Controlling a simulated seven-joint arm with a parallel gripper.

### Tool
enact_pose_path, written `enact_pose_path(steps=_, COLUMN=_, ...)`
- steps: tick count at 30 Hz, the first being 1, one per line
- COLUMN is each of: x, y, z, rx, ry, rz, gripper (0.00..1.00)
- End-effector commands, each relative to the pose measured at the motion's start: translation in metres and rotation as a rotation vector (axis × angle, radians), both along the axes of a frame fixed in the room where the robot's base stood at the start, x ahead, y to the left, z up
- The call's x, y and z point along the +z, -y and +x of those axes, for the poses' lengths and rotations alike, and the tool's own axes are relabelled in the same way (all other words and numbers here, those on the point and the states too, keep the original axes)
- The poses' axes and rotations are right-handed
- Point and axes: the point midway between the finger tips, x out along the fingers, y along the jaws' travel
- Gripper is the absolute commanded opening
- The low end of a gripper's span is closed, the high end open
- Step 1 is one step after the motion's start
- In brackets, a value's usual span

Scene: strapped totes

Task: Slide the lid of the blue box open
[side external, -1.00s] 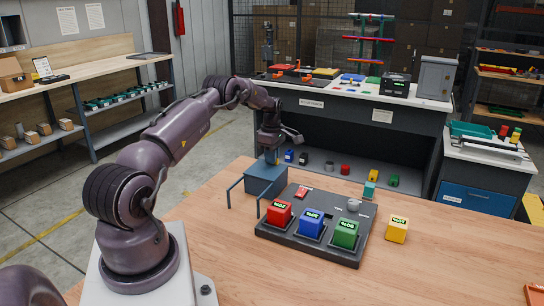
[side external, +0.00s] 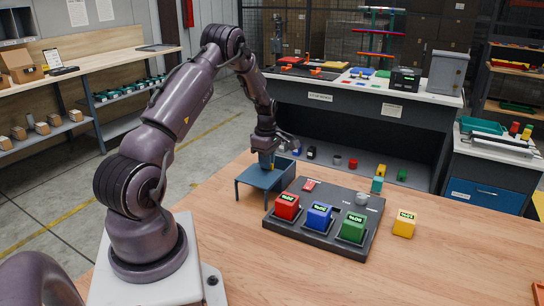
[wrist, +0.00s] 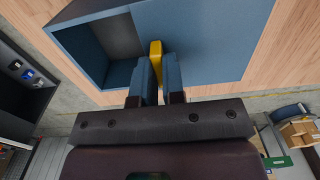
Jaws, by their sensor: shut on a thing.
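The blue box (wrist: 84,40) stands on the wooden table, at the table's far left in the side view. In the wrist view its top is partly open on the left, and I see the dark inside. The flat blue lid (wrist: 215,45) lies to the right of this opening, with a yellow handle (wrist: 156,49) near its edge. In the side view the lid (side external: 258,178) reaches out to the left on thin legs. My gripper (wrist: 158,78) is shut on the yellow handle, pointing down. It also shows in the side view (side external: 267,163). The fingers hide part of the handle.
A dark board (side external: 320,243) holds a red cube (side external: 287,207), a blue cube (side external: 319,217) and a green cube (side external: 352,227), right of the box. A yellow cube (side external: 404,223) stands beside the board.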

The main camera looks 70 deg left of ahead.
Motion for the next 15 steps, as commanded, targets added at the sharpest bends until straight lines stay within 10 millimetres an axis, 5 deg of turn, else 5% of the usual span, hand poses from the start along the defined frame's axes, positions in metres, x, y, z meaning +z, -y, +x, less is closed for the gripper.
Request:
enact_pose_path(steps=11, x=0.0002, y=0.0043, z=-0.0004, rx=-0.002, ry=0.004, rz=-0.002, gripper=0.00)
enact_pose_path(steps=12, x=0.0002, y=0.0043, z=-0.0004, rx=-0.002, ry=0.004, rz=-0.003, gripper=0.19)
enact_pose_path(steps=15, x=0.0002, y=0.0038, z=-0.0009, rx=-0.001, ry=0.004, rz=-0.002, gripper=0.36)
